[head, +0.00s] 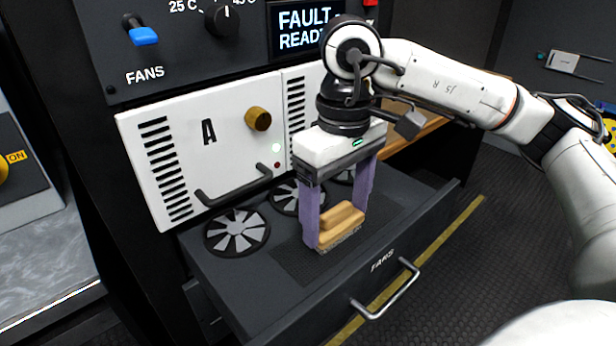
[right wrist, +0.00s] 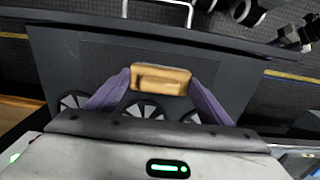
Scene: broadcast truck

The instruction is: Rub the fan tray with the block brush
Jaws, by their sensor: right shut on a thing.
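The fan tray (head: 225,290) is a dark drawer pulled out below the white panel, with a "FANS" label and a metal handle on its front. Several round fans line its back part, and a dark mesh area lies in front of them. My right gripper (head: 335,236) points down over the tray, its purple fingers shut on the block brush (head: 341,219), a wooden block with a bristly underside. The brush is at the mesh, seemingly touching it. The right wrist view shows the brush (right wrist: 160,79) between the fingertips and the tray (right wrist: 225,75) beneath. My left gripper is not in view.
A white panel (head: 187,150) marked "A" with a brass knob (head: 258,119) and a handle stands right behind the tray. A control panel with a "FAULT" screen (head: 306,27) is above. A grey counter (head: 40,245) is at left. Open floor lies to the right.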

